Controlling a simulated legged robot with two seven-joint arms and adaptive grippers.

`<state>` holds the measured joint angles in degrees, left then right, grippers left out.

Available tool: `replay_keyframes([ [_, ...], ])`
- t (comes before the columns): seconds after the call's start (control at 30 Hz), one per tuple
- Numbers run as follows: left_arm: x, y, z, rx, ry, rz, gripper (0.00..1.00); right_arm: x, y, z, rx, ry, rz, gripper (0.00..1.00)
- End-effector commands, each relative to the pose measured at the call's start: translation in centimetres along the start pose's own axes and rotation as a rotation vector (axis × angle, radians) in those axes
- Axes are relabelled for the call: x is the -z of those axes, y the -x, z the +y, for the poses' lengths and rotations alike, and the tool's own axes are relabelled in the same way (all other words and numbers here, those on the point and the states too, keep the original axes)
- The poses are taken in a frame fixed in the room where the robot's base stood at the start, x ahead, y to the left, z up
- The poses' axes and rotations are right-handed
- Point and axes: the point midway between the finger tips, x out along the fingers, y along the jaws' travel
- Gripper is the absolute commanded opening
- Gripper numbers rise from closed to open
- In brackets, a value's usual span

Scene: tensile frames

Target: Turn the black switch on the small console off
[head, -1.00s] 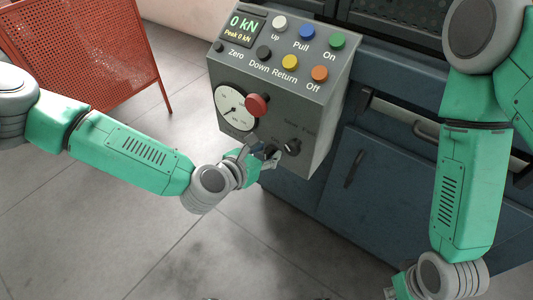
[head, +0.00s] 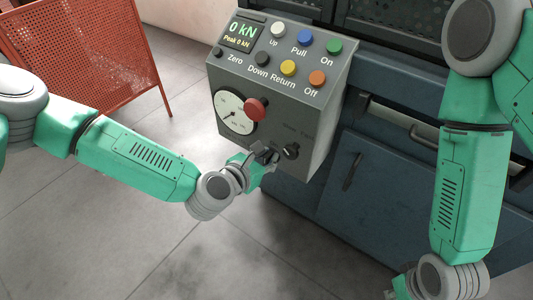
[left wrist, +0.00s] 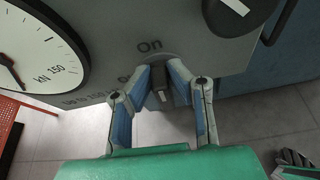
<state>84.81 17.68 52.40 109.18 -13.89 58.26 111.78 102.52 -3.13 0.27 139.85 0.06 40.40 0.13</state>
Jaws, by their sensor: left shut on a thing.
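The small grey console (head: 312,125) stands in the middle of the head view. My left gripper (head: 266,156) is at the lower front of its face, left of a black rotary knob (head: 291,151). In the left wrist view the black switch (left wrist: 157,84) sits under the label "On", with part of another label to its left. The blue-padded fingers of my left gripper (left wrist: 160,88) are shut on the switch, one on each side. In the head view the fingers hide most of the switch. Only the base of my right gripper shows at the bottom edge; its fingers are not clear.
Above are a gauge (head: 235,112), a red mushroom button (head: 255,109), several coloured buttons and a display (head: 243,35) reading 0 kN. A blue cabinet (head: 365,190) stands behind and to the right. A red perforated panel (head: 95,55) stands at left. The floor in front is clear.

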Motion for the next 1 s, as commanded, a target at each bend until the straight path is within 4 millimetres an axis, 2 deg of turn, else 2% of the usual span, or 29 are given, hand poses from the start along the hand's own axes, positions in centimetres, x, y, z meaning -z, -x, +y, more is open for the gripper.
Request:
replay_keyframes([
  [0.5,0.3,-0.1,-1.1,-0.172,-0.418,0.005,0.00,0.1,2.5,0.0,0.000,0.000,0.000,0.00],
  [1.0,1.1,-0.5,-2.0,-0.353,-0.858,0.005,0.00,0.2,3.3,0.0,0.000,0.000,0.000,0.00],
])
